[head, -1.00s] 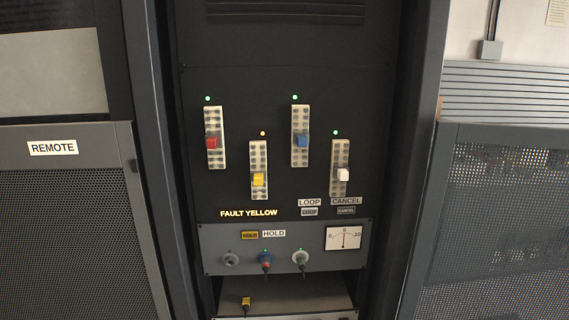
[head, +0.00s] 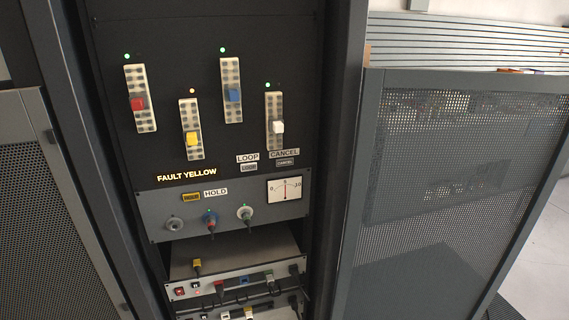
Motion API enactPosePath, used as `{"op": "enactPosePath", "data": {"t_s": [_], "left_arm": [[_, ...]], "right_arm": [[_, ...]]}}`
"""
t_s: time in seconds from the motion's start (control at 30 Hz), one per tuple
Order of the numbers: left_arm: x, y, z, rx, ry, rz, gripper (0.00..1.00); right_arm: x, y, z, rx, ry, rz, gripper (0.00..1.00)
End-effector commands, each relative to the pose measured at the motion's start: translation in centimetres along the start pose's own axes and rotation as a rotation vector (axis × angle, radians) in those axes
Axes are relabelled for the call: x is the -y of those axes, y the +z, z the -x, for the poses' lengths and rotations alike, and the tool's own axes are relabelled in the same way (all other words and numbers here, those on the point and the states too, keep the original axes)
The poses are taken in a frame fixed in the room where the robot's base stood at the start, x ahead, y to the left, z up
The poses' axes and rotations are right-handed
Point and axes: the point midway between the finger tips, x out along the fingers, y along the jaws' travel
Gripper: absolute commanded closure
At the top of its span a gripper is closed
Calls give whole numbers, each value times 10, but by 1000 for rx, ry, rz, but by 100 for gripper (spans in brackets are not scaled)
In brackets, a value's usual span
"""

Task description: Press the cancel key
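The cancel key (head: 285,162) is a small dark grey key on the black rack panel, right of centre in the head view. A CANCEL label (head: 284,153) sits just above it. Neither of my grippers shows in the head view, and nothing covers the cancel key.
A shelf (head: 235,252) and cabled units (head: 238,284) stand lower. Perforated cabinet doors flank the rack, one at right (head: 440,240). Open floor (head: 535,235) shows at far right.

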Motion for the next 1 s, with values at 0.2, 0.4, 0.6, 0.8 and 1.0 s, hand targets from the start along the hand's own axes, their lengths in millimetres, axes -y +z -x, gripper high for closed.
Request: {"op": "enactPosePath", "data": {"t_s": [0.2,0.4,0.6,0.8,1.0], "left_arm": [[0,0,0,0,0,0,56],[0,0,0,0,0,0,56],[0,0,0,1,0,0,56],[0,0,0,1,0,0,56],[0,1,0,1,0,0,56]], "right_arm": [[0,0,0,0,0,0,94],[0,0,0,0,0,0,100],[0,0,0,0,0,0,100],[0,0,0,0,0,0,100],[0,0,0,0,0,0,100]]}}
